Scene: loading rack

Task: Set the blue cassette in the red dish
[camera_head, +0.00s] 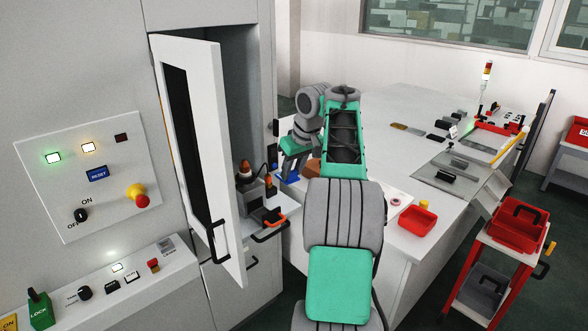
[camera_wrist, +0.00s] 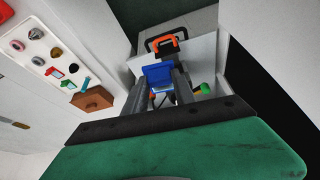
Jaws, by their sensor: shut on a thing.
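The blue cassette (camera_head: 288,178) is below my gripper (camera_head: 291,158), near the open cabinet and the left edge of the white table. In the wrist view the blue cassette (camera_wrist: 158,74) sits between the two fingers of my gripper (camera_wrist: 160,88), which is shut on it. The fingers and my arm hide part of it. The red dish (camera_head: 418,222) stands on the table's near right part, to the right of my arm and well apart from the cassette. The dish looks empty.
An open cabinet door (camera_head: 198,150) stands left of my gripper. A pulled-out shelf with an orange handle (camera_head: 270,230) is just below. A brown block (camera_wrist: 92,98) and a white tray of small parts (camera_wrist: 40,50) lie nearby. A red bin (camera_head: 515,230) tops a cart.

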